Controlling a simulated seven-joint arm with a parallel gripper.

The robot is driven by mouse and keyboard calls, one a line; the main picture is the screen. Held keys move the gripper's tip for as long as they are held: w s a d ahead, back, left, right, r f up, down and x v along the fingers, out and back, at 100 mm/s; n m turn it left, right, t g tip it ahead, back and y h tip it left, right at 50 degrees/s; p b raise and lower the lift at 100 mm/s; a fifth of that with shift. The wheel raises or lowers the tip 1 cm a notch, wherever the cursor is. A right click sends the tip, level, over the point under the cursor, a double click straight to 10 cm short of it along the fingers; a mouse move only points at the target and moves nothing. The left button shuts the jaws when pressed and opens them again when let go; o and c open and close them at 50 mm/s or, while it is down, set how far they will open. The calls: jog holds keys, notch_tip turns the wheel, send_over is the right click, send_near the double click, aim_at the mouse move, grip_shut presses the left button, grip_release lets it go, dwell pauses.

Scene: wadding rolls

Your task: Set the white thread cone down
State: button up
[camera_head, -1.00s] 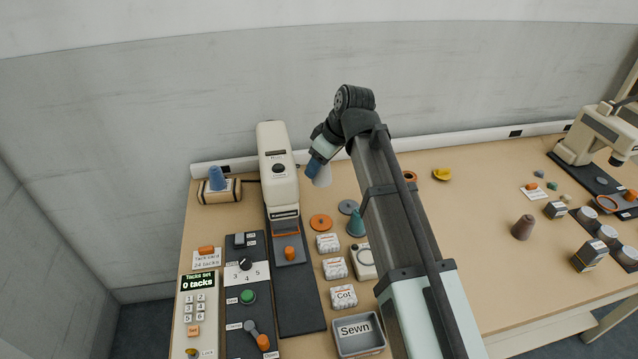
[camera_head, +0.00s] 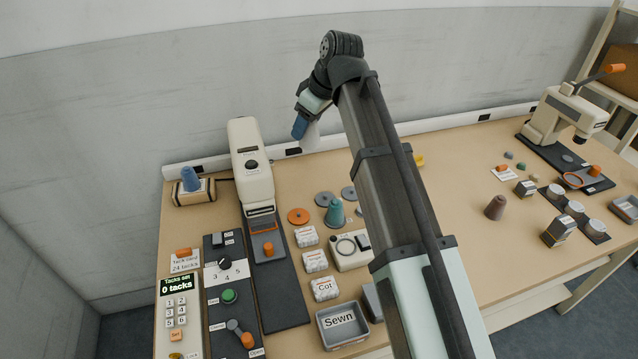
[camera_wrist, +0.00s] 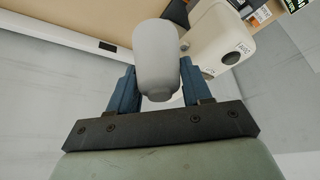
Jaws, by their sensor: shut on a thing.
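The white thread cone (camera_wrist: 157,55) is between the two blue fingers of my gripper (camera_wrist: 155,92) in the wrist view, and the gripper is shut on it. In the head view the white cone (camera_head: 311,134) shows as a pale shape beside the blue fingers of my gripper (camera_head: 300,127). It is held in the air behind and right of the cream tacking machine, in front of the grey wall. My arm hides part of the table's middle.
The cream machine (camera_head: 251,165) stands left of the cone. A teal cone (camera_head: 335,213), an orange disc (camera_head: 298,216) and grey discs (camera_head: 324,199) lie nearby.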

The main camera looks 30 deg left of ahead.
jog(key=shift+n, duration=0.3)
jog(key=shift+w+d+f, duration=0.25)
jog(key=shift+w+f, duration=0.8)
jog(key=shift+f, duration=2.7)
jog(key=shift+w+d+f, duration=0.2)
jog(key=shift+w+f, duration=0.9)
jog(key=shift+f, duration=2.6)
jog(key=shift+w+d+f, duration=0.25)
jog(key=shift+w+f, duration=0.8)
jog(key=shift+f, duration=2.7)
jog(key=shift+f, duration=0.55)
jog(key=o, duration=1.1)
jog(key=shift+r, duration=0.3)
jog(key=v, duration=1.2)
jog(key=shift+w+r, duration=0.1)
jog(key=shift+r, duration=0.15)
